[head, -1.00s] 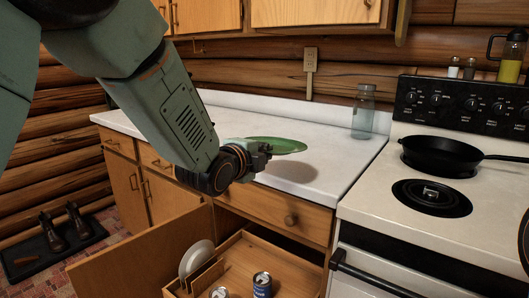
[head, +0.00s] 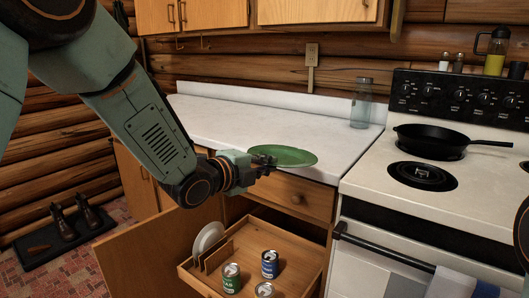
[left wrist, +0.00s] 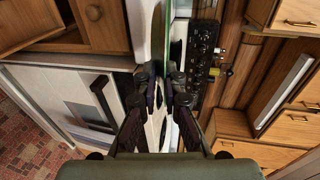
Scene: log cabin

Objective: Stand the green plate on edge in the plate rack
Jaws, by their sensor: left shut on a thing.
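The green plate (head: 290,157) is held roughly flat above the front edge of the white counter. My left gripper (head: 264,163) is shut on its left rim. In the left wrist view the plate (left wrist: 178,35) shows nearly edge-on, running up from between the fingertips (left wrist: 163,78). The wooden plate rack (head: 216,257) stands at the left inside the pulled-out drawer, below and left of the gripper. A white plate (head: 207,238) stands on edge in it. My right gripper is not in view.
The drawer (head: 300,272) also holds several cans, among them a blue one (head: 270,264) and a green one (head: 231,277). An open cabinet door (head: 150,262) stands left of it. A glass jar (head: 361,105) is on the counter. The stove with a black pan (head: 432,141) is at right.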

